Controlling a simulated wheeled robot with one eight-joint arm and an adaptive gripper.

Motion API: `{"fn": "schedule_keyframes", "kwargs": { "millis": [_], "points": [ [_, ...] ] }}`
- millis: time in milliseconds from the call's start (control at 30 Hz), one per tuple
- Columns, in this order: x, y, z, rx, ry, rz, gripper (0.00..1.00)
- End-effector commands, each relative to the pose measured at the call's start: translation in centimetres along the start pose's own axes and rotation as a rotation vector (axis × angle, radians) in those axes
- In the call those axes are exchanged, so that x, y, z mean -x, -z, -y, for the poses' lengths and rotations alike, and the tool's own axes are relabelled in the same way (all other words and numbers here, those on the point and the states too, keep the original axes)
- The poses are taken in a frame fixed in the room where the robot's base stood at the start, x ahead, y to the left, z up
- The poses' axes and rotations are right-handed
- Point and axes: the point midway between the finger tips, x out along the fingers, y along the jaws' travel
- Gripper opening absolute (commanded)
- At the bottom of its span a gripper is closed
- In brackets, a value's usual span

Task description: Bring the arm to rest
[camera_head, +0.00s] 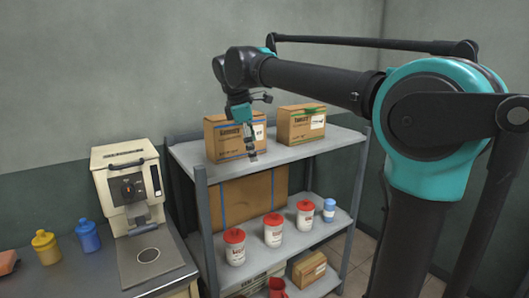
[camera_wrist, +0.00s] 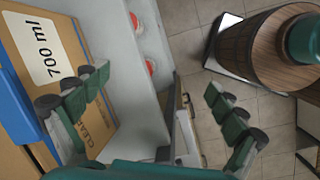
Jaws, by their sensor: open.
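My arm reaches across from the right in the head view, with its end over the metal shelf unit. My gripper (camera_head: 252,157) hangs down in front of the left cardboard box (camera_head: 223,140), near the shelf's top front edge. In the wrist view, the fingers of my gripper (camera_wrist: 156,80) are spread apart with nothing between them. A large cardboard box (camera_wrist: 62,40) with a "700 ml" label fills the left of that view, close behind the left finger. Whether the finger touches it I cannot tell.
The shelf unit (camera_head: 182,152) also holds a second box (camera_head: 301,125) and several red-lidded jars (camera_head: 273,236). A press-like machine (camera_head: 130,187) and two bottles stand on the left counter. A wooden barrel-like object (camera_wrist: 262,52) stands on the tiled floor at the wrist view's upper right.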

Motion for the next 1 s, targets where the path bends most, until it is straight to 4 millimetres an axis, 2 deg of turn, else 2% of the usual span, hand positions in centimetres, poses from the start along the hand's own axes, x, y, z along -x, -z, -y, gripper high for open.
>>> {"fn": "schedule_keyframes", "kwargs": {
  "millis": [33,167,200,267,400,500,600,700,800,1000],
  "points": [
    [-2.5,-1.3,0.5,-0.088,0.002,-0.014,0.96],
    [-9.8,-4.5,2.6,-0.372,0.003,-0.067,0.96],
    [-12.1,-5.5,3.5,-0.464,0.003,-0.084,0.96],
    [-15.4,-6.9,5.2,-0.6,0.004,-0.108,0.96],
    [-22.6,-9.9,10.3,-0.923,0.008,-0.167,0.96],
    [-27.2,-11.6,14.7,-1.15,0.01,-0.209,0.96],
    [-30.8,-12.7,18.9,-1.352,0.014,-0.248,0.96],
    [-33.3,-13.2,22.4,-1.509,0.017,-0.279,0.96],
    [-34.7,-13.4,24.7,-1.608,0.019,-0.301,0.96],
    [-34.8,-13.4,24.8,-1.615,0.019,-0.302,0.96]
  ]
}}
